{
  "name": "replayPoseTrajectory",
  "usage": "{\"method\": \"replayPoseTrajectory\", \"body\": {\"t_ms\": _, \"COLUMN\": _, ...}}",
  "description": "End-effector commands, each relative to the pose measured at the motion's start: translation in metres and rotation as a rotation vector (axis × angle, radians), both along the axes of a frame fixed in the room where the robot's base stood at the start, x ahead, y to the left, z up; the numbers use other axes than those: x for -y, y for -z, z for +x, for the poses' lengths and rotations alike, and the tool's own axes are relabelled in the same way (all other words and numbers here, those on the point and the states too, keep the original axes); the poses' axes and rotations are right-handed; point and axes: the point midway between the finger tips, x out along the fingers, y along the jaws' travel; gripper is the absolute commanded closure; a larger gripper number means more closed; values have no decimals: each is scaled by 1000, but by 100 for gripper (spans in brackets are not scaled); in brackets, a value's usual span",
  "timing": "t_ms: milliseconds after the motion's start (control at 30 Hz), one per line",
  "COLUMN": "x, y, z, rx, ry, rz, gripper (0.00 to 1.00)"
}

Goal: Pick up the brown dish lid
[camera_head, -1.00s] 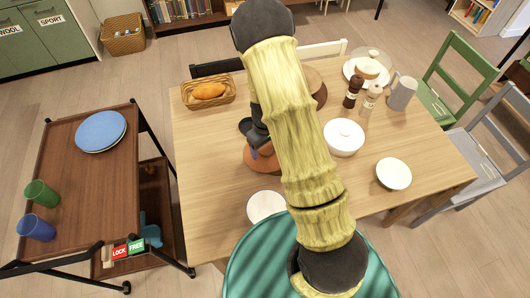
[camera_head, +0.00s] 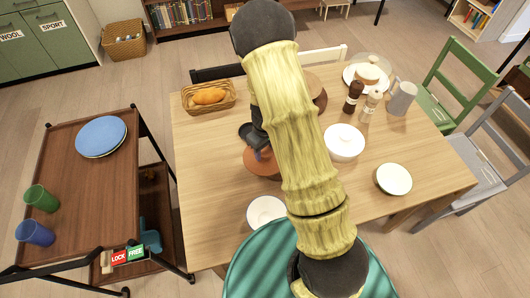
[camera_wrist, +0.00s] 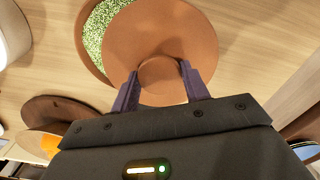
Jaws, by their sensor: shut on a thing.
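The brown dish lid (camera_wrist: 165,35) is a flat round disc with a round knob, large in the wrist view. The two purple fingers of my gripper (camera_wrist: 158,78) are shut on the knob, one on each side. The lid sits off-centre over a round dish (camera_wrist: 88,62) with green, grainy contents showing at the left. How far the lid is above the dish is hard to tell. In the head view the lid (camera_head: 258,164) is left of my arm, partly hidden by it, with my gripper (camera_head: 258,148) above it.
A cart (camera_head: 85,190) stands to the left. Bare tabletop lies left of the lid.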

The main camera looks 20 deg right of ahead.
Motion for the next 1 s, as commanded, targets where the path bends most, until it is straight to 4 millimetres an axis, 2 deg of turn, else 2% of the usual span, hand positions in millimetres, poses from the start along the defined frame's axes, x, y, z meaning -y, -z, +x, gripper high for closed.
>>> {"method": "replayPoseTrajectory", "body": {"t_ms": 300, "x": 0, "y": -59, "z": 1, "rx": 6, "ry": -2, "rz": -1, "gripper": 82}}
{"method": "replayPoseTrajectory", "body": {"t_ms": 500, "x": 0, "y": -83, "z": 1, "rx": 3, "ry": 1, "rz": -1, "gripper": 82}}
{"method": "replayPoseTrajectory", "body": {"t_ms": 1000, "x": 0, "y": -87, "z": 0, "rx": 0, "ry": 0, "rz": -1, "gripper": 82}}
